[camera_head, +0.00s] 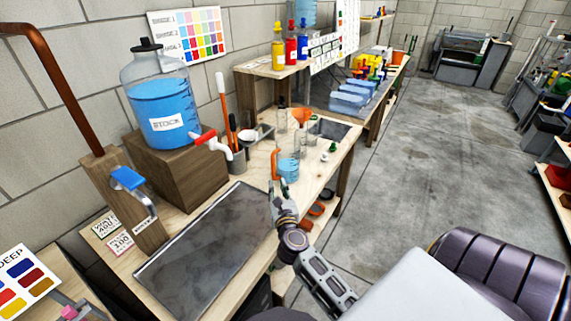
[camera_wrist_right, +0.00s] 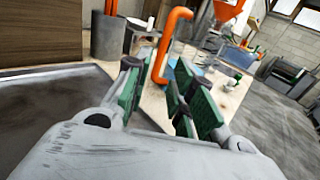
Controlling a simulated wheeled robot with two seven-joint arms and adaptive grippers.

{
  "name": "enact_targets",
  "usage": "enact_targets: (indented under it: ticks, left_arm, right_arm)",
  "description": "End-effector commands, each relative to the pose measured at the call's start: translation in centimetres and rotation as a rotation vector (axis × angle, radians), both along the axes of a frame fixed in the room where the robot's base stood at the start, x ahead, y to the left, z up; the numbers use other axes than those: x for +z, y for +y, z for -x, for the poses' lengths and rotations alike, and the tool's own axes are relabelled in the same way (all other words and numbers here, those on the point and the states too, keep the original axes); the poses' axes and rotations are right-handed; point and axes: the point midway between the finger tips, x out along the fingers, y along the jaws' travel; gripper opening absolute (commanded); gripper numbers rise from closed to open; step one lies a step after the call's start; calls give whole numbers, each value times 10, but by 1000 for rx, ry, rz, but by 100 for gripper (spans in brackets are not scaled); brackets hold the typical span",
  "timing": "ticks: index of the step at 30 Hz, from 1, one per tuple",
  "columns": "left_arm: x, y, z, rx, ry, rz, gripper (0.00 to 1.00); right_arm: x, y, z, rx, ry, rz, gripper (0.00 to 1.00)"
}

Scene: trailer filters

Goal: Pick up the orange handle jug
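The jug (camera_head: 289,168) is clear, holds blue liquid and stands upright on the wooden bench. Its orange handle (camera_head: 275,163) is on the left side. My right gripper (camera_head: 281,188) is right in front of the jug, close to the handle. In the right wrist view the green-padded fingers of the right gripper (camera_wrist_right: 160,96) are apart. The orange handle (camera_wrist_right: 172,38) shows beyond and between them, its lower end near the fingertips. I cannot tell whether they touch. The jug's blue body is partly hidden behind the right-hand finger. My left gripper is not in view.
A large stock bottle (camera_head: 160,100) with a red-handled tap stands on a wooden block (camera_head: 180,165) to the left. A dark tray (camera_head: 210,250) lies in front. An orange funnel (camera_head: 301,115) and glassware stand behind the jug. Open floor lies to the right.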

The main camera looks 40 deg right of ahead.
Motion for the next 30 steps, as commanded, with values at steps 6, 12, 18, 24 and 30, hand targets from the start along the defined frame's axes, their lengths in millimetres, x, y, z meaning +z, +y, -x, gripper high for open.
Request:
enact_targets:
  ticks: [6, 12, 18, 24, 30]
  left_arm:
    - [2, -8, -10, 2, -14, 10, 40]
    - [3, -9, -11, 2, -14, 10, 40]
    - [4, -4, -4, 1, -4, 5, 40]
    - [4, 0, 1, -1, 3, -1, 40]
    - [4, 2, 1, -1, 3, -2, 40]
  right_arm:
    - [1, -8, -18, -1, -1, 2, 25]
    - [2, -15, -33, -1, -1, 3, 25]
    - [1, -22, -49, 0, -1, 3, 25]
    - [1, -27, -59, -1, -1, 1, 25]
    - [1, -28, -62, -1, 0, 0, 25]
